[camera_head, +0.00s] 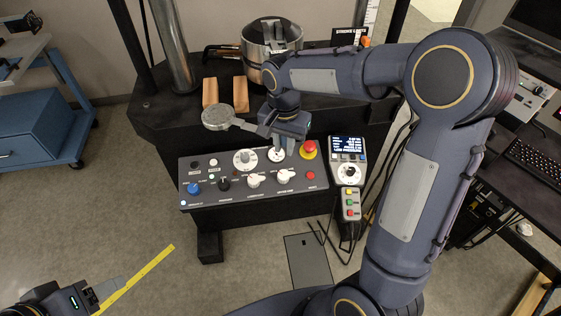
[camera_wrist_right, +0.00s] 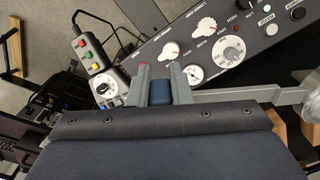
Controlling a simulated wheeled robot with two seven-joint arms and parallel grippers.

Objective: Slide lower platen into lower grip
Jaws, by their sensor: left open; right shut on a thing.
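The lower platen, a flat round grey disc with a bar-like handle (camera_head: 217,117), is held level above the left back part of the control panel. My right gripper (camera_head: 276,139) is shut at the handle end. In the right wrist view its fingers (camera_wrist_right: 163,76) hide the grasped spot; the handle runs right to the disc (camera_wrist_right: 312,84), which is cut by the picture edge. A steel cylinder (camera_head: 257,54), apparently the lower grip, stands on the black machine table behind my right gripper, partly hidden by my arm. My left gripper (camera_head: 91,299) is open, low at bottom left.
The control panel (camera_head: 200,178) with knobs and a red stop button (camera_head: 308,150) lies below my right gripper. A handheld display unit (camera_head: 348,158) hangs beside it. Two wooden blocks (camera_head: 240,94) sit left of the cylinder. A yellow strip (camera_head: 140,277) extends beside my left gripper.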

